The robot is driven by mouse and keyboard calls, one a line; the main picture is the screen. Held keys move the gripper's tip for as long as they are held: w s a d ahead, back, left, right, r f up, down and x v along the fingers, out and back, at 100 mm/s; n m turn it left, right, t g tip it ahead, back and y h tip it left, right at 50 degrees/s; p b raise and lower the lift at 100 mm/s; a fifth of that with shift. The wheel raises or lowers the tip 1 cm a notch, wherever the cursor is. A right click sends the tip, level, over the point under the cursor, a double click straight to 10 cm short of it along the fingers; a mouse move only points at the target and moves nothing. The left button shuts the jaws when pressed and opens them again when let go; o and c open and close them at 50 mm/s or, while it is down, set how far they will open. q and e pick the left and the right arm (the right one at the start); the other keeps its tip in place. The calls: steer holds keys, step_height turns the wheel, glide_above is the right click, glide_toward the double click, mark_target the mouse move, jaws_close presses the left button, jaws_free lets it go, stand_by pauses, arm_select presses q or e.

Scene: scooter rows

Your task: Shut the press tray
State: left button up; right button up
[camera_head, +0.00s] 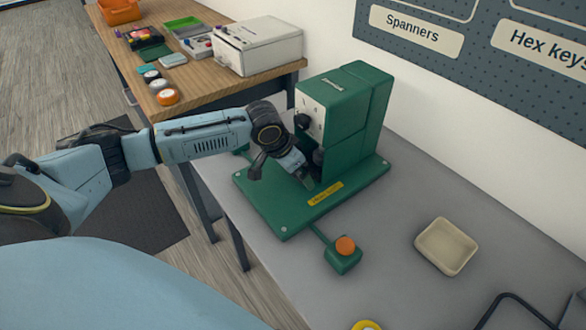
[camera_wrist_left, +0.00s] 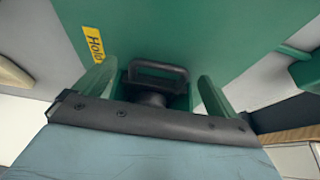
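The green press (camera_head: 352,112) stands on the grey bench with a pale front panel and a wide green base with a yellow label. My left gripper (camera_head: 304,178) reaches in low at the front of the press, just above its base. In the left wrist view the gripper (camera_wrist_left: 154,77) is open, with one finger on each side of a black loop handle (camera_wrist_left: 158,70). The fingers stand apart from the handle, with gaps on both sides. I take the handle as the tray's, but the arm hides the tray in the head view. My right gripper is not in view.
A green box with an orange button (camera_head: 345,246) sits in front of the base. A beige dish (camera_head: 446,246) lies to the right. A wooden table (camera_head: 150,70) with a white case (camera_head: 258,46) stands behind left. The bench between box and dish is clear.

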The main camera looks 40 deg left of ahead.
arm_select(q)
steer(key=shift+s, duration=0.1)
steer(key=shift+s+a+r, duration=0.1)
steer(key=shift+s+r, duration=0.05)
steer(key=shift+r, duration=0.3)
steer(key=p+v, duration=0.2)
steer(key=v, duration=1)
steer(key=shift+r, duration=0.25)
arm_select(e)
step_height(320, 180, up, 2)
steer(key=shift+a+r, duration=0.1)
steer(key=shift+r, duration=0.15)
arm_select(q)
steer(key=shift+s, duration=0.15)
